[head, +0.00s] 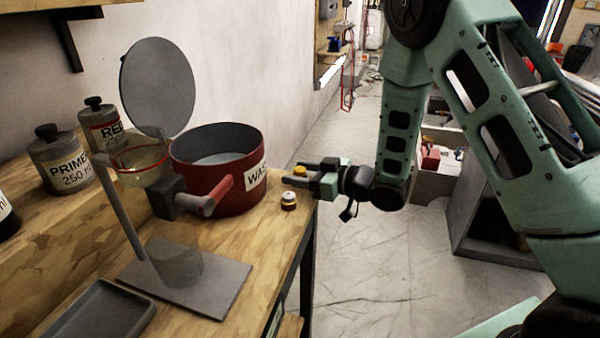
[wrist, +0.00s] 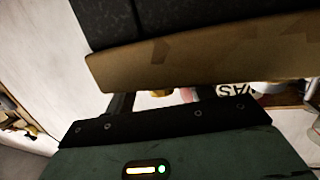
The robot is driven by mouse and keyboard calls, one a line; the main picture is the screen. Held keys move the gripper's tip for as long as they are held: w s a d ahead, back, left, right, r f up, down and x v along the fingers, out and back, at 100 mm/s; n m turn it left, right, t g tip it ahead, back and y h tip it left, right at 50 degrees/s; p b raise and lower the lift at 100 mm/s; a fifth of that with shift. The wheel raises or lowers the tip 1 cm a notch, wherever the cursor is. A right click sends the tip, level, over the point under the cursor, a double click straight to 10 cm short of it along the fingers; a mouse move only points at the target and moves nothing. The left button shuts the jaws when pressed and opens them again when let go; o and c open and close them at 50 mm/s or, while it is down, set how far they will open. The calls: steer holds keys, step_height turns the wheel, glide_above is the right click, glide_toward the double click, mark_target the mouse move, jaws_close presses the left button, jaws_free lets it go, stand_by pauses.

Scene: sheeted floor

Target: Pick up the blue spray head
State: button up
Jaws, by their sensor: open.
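I cannot make out a blue spray head for certain. A small blue item (head: 336,45) shows far back by the wall in the head view, too small to identify. My gripper (head: 288,174) is open at the right edge of the wooden bench, beside the red pot. A small yellow-topped piece (head: 300,170) shows at its fingers in the head view; I cannot tell whether it lies between or behind them. A yellow patch (wrist: 160,93) shows past the gripper in the wrist view, mostly hidden.
The red pot (head: 222,205) stands on the bench (head: 245,312), with a yellow-and-white cap (head: 289,200) at its right. A grey stand (head: 190,285) holds a glass funnel (head: 140,165). Labelled bottles (head: 62,160) and a grey tray (head: 100,315) are at left. Sheeted floor (head: 350,270) lies right of the bench.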

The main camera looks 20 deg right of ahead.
steer(key=shift+w+a, duration=0.1)
steer(key=c, duration=1.1)
steer(key=shift+o, duration=0.2)
